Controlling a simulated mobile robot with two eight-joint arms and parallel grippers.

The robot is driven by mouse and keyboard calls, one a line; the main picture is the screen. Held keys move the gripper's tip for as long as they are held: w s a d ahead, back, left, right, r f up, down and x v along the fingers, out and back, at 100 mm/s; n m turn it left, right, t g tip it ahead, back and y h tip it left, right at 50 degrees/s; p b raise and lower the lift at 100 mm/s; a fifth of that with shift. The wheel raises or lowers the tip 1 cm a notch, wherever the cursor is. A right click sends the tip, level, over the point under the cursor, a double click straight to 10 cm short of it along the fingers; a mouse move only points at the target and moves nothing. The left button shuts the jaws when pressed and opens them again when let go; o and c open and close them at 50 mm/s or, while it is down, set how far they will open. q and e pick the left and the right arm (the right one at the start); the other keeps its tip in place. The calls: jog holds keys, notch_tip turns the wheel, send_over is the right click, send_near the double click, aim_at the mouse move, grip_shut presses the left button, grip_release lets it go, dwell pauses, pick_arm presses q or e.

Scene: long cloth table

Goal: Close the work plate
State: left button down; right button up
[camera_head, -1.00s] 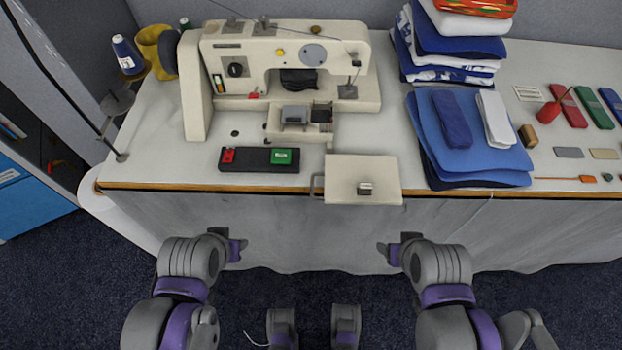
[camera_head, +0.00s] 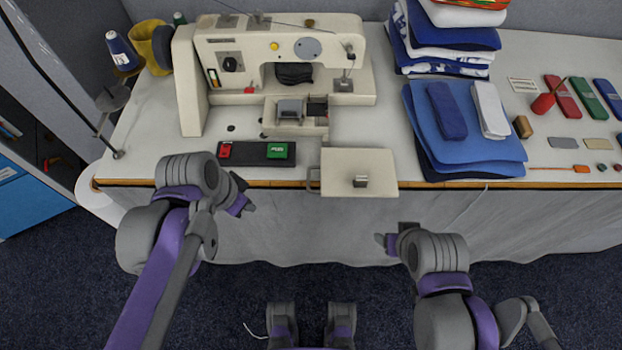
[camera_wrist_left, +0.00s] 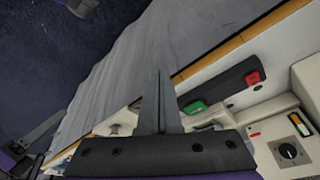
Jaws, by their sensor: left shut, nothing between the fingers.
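The work plate (camera_head: 340,183) is a flat cream square with a small grey block on top and a thin handle on its left side. It sticks out over the table's front edge, in front of the cream sewing machine (camera_head: 215,118) and apart from its open bed. My left gripper (camera_head: 246,195) is shut and empty, in front of the table edge, left of the plate and not touching it. Its shut fingers also show in the left wrist view (camera_wrist_left: 160,100). My right gripper (camera_head: 388,241) is below and right of the plate; its opening is unclear.
A black pedal-like box (camera_head: 250,153) with red and green buttons lies near the front edge, between left gripper and machine. Folded blue cloths (camera_head: 470,150) lie right of the plate. A thread spool (camera_head: 121,48) stands at the back left. Cloth hangs down the table front.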

aim_at(311, 190)
pick_arm(q)
jog(key=w+d+r+m+g+h, duration=0.25)
jog(key=w+d+r+m, duration=0.35)
jog(key=m, duration=0.4)
jog(key=x, duration=0.3)
jog(key=d+x, duration=0.1)
jog(key=x, duration=0.3)
jog(key=d+r+x, duration=0.1)
jog(key=x, duration=0.3)
jog(key=shift+w+d+f, duration=0.1)
jog(key=shift+w+f, duration=0.05)
jog(key=shift+w, duration=0.2)
jog(key=shift+d, duration=0.6)
jog(key=shift+d, duration=0.1)
